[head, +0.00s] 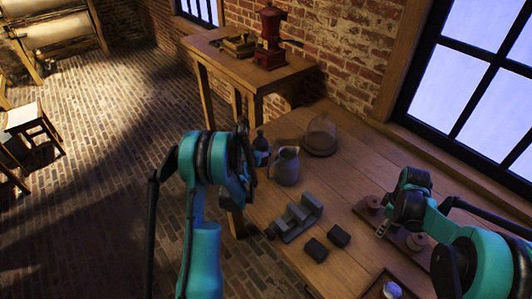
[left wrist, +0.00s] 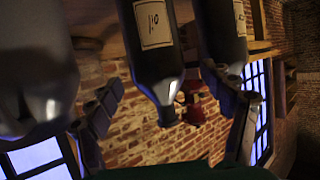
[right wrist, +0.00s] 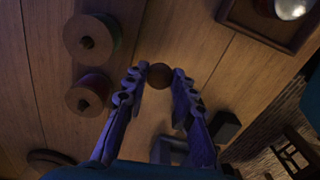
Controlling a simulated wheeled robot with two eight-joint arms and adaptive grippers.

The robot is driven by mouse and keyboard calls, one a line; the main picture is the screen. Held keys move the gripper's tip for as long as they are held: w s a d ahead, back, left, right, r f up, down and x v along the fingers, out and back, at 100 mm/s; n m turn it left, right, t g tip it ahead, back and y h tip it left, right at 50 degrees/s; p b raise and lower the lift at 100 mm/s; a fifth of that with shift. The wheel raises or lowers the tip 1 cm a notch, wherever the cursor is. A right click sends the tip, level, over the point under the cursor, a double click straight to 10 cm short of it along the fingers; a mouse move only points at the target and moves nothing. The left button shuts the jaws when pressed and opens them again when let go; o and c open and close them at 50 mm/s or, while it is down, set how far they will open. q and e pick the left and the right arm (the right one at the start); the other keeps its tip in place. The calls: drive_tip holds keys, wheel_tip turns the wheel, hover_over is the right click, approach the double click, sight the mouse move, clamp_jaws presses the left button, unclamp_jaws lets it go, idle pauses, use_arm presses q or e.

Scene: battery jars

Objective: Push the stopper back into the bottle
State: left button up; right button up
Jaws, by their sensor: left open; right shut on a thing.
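Two dark bottles with pale labels show in the left wrist view: a nearer bottle (left wrist: 153,45) and one to its right (left wrist: 225,45). My left gripper (left wrist: 168,112) is open, its fingers apart on either side of the nearer bottle's neck; I cannot tell whether they touch it. In the head view a dark bottle (head: 261,146) shows beside my left gripper (head: 247,150), partly hidden by it. My right gripper (right wrist: 160,72) is shut on a round brown stopper (right wrist: 159,76), held between its fingertips above the table. In the head view, my right gripper (head: 384,229) is at the right.
A grey jug (head: 285,167) and glass dome (head: 321,136) stand near the bottle. Spools (right wrist: 92,40) stand under my right arm. A tray (right wrist: 262,30) holds a shiny round thing.

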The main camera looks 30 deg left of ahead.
sight(260, 132)
use_arm(q)
drive_tip(key=x, duration=0.3)
drive_tip(key=shift+s+d+f+b, duration=0.1)
drive_tip(key=shift+d+f+b, duration=0.1)
drive_tip(key=shift+b, duration=0.1)
use_arm(e)
drive_tip(key=shift+f, duration=0.6)
use_arm(q)
drive_tip(key=shift+w+a, duration=0.15)
drive_tip(key=shift+w, duration=0.15)
drive_tip(key=c, duration=1.7)
drive_tip(key=shift+r, duration=0.1)
